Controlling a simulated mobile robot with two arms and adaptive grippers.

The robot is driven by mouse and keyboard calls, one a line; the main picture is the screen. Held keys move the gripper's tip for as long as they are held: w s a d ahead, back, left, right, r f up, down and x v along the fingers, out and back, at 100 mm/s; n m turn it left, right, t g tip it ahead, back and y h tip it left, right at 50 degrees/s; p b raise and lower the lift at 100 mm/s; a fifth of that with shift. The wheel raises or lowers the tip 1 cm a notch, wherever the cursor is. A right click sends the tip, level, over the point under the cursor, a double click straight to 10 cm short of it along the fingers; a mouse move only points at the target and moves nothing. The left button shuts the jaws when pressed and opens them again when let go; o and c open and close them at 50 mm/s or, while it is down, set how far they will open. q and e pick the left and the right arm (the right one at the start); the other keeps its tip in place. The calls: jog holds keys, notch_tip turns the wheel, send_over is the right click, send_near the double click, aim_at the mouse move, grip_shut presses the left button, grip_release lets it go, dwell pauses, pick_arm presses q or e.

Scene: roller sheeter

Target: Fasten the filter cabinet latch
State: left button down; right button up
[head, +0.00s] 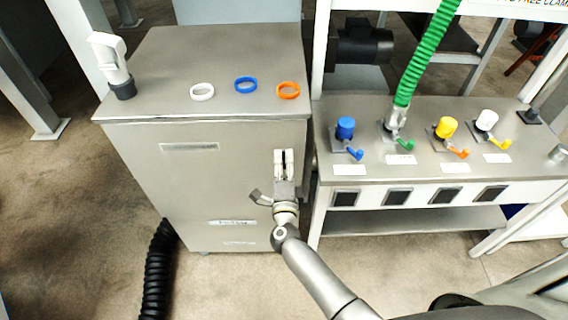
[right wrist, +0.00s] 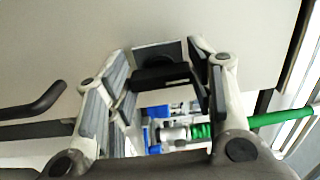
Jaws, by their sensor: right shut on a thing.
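The grey metal filter cabinet (head: 190,190) stands at the left in the head view. My right gripper (head: 284,168) is at the upper right of its front face. In the right wrist view, its two fingers stand on either side of a dark latch bar (right wrist: 160,76) in front of a small dark plate on the cabinet face. The gripper is shut on this latch. The fingers and wrist hide most of the latch in the head view. A bent dark handle (head: 260,197) sticks out to the left of my wrist. My left gripper is not in view.
White (head: 202,91), blue (head: 245,84) and orange (head: 288,90) rings and a white-handled device (head: 112,62) are on the cabinet top. A valve bench (head: 400,170) with a green hose (head: 425,60) stands close at the right. A black hose (head: 158,275) lies at left.

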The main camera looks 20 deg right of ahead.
jog(key=o, duration=1)
jog(key=shift+a, duration=0.1)
jog(key=v, duration=1.2)
